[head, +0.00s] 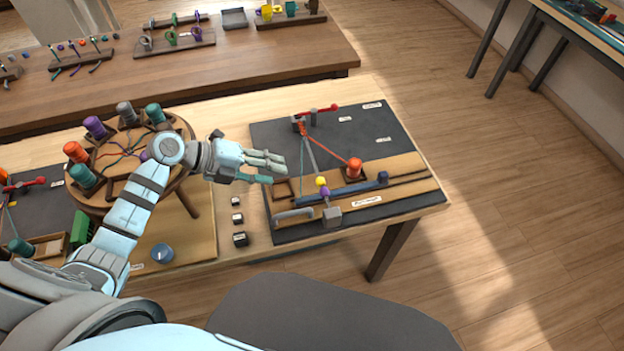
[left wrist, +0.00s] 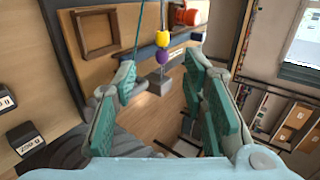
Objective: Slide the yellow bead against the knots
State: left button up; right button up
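The yellow bead (head: 321,181) is on a cord just above the purple bead (head: 325,191) and a grey hanging block (head: 332,216). In the left wrist view, the yellow bead (left wrist: 163,38) sits against the purple bead (left wrist: 162,57), beyond my fingertips. Cords fan out from a red-and-grey clamp (head: 302,121) at the board's back; the knots are too small to make out. My left gripper (head: 283,168) is open and empty, left of the beads. It also shows open in the left wrist view (left wrist: 160,82). My right gripper is out of view.
An orange spool (head: 354,167) stands right of the beads, behind a blue bar (head: 352,189). A small wooden frame (head: 274,190) lies near my fingers. A round stand with several spools (head: 95,127) is at left. Small dark blocks (head: 240,239) lie left of the board.

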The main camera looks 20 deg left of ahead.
aim_at(317, 182)
pick_arm(q)
jog(key=b+x, duration=0.1)
jog(key=x, duration=1.1)
jog(key=shift+w+d+f, duration=0.1)
jog(key=shift+d, duration=0.25)
grip_shut()
